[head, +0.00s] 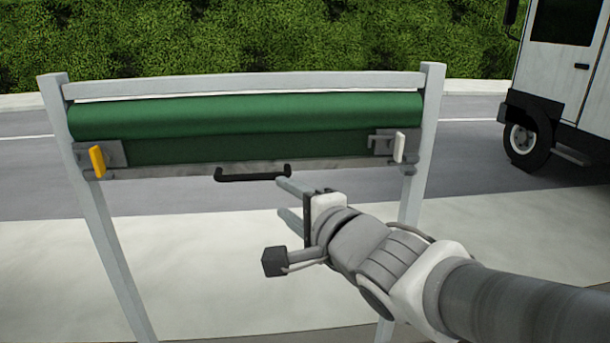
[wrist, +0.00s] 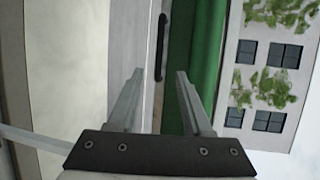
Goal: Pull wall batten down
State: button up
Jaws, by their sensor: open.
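The wall batten (head: 190,168) is a grey bar along the lower edge of a rolled green sheet (head: 250,115), hung between two grey posts. A black handle (head: 252,174) sits at the batten's middle. A yellow latch (head: 97,161) is at the left end and a white latch (head: 399,147) at the right end. My gripper (head: 282,202) is open and empty, just right of and below the handle in the head view. In the wrist view the handle (wrist: 160,47) lies beyond the two fingertips (wrist: 158,75), not between them. The batten (wrist: 157,95) shows edge-on there.
A grey top rail (head: 240,86) joins the left post (head: 100,220) and the right post (head: 425,150). A truck (head: 565,80) stands at the right on the road. The pale ground below the batten is clear. A hedge (head: 250,40) is behind.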

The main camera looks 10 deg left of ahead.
aim_at(254, 178)
jog(key=b+x, duration=0.2)
jog(key=x, duration=1.4)
jog(key=shift+f, duration=0.1)
grip_shut()
dwell(1.0)
